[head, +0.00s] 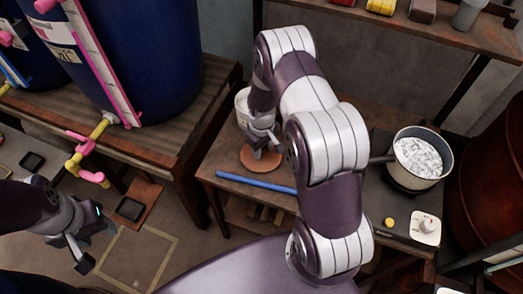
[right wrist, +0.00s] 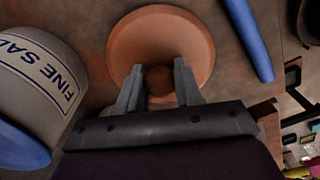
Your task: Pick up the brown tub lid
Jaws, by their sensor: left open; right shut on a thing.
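The brown tub lid (head: 258,162) is a round, orange-brown disc with a small knob, at the near part of the wooden bench in the head view. It also shows in the right wrist view (right wrist: 190,38). My right gripper (head: 264,143) is above it, with its fingers (right wrist: 159,80) shut on the knob. I cannot tell whether the lid rests on the bench or is slightly raised. My left gripper (head: 97,248) is open and empty at the lower left, over the floor.
A pale tub (right wrist: 35,80) marked "FINE SA…" stands beside the lid. A blue rod (head: 256,182) lies in front of the lid. A pot (head: 424,158) of white contents sits on a hotplate at right. A large blue vat (head: 150,55) stands at left.

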